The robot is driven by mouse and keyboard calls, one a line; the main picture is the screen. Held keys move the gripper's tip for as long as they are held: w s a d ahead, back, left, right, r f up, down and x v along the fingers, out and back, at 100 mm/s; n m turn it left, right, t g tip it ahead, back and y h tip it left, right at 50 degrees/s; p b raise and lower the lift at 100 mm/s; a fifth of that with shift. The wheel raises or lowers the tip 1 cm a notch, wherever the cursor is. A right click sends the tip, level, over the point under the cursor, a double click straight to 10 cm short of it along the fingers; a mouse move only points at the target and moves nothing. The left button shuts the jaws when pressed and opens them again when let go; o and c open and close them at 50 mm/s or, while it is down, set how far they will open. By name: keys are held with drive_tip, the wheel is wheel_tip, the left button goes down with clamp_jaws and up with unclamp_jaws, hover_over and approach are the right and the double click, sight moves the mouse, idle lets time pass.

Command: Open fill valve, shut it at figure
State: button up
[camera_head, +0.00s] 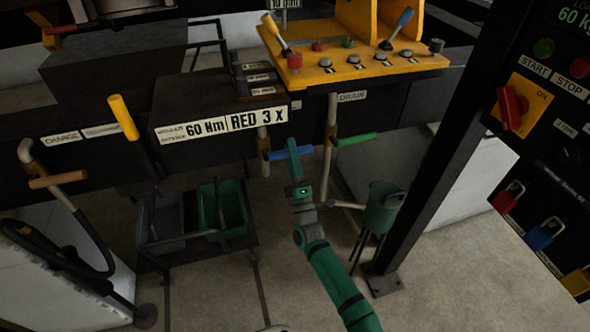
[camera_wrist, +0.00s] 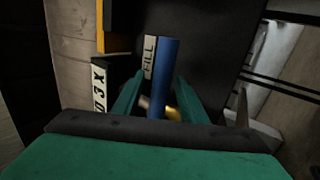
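The fill valve's blue lever handle (camera_head: 304,150) sticks out sideways from its brass body on a vertical pipe under the dark bench. In the wrist view the blue handle (camera_wrist: 164,75) runs up between my two green fingers, beside a label reading FILL (camera_wrist: 149,56). My gripper (camera_head: 292,147) is at the handle, its fingers on either side of it. A gap shows between the handle and the left finger, so my gripper (camera_wrist: 158,90) looks open; contact on the right side is unclear. A display reading "60 k", cut off by the frame edge, shows on the dark panel (camera_head: 575,17).
A green-handled valve (camera_head: 357,139) labelled DRAIN is just right of it. A yellow console (camera_head: 350,65) with levers and buttons stands above. A green funnel stand (camera_head: 383,208), a dark post (camera_head: 430,140) and a cart with a green bin (camera_head: 224,205) stand around my arm.

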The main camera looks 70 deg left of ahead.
drive_tip(key=v, duration=0.7)
idle(1.1)
